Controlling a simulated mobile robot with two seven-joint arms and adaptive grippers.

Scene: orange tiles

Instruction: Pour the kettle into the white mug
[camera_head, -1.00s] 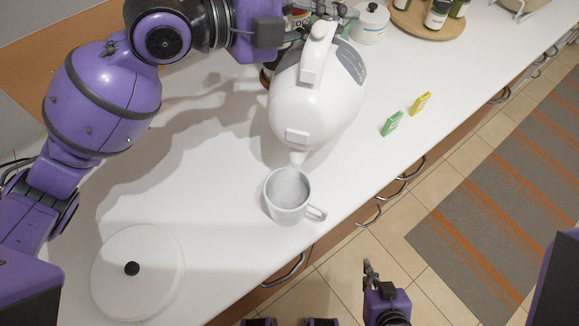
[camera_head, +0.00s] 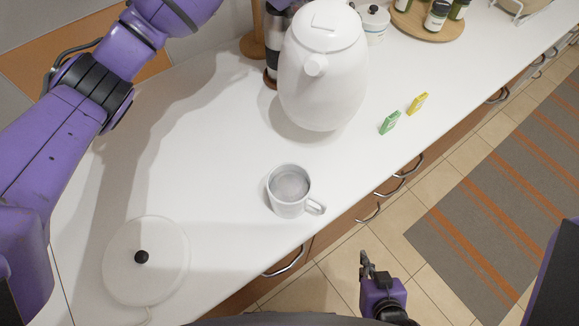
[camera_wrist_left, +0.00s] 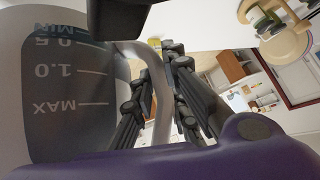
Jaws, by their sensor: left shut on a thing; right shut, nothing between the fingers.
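The white kettle (camera_head: 325,85) is upright in the head view, spout facing the camera, behind the white mug (camera_head: 289,184). I cannot tell whether its bottom touches the counter. The left wrist view shows the kettle's dark level window (camera_wrist_left: 72,95) up close. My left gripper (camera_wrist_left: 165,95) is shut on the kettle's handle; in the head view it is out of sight. The mug stands upright, handle to the right, with greyish liquid visible inside. The white round kettle base (camera_head: 165,280) lies at the lower left. My right gripper (camera_head: 366,262) is shut and empty, beyond the counter's front edge.
A white lidded jar (camera_head: 374,25) and a round wooden tray (camera_head: 407,22) with jars are behind. The counter left of the mug is clear.

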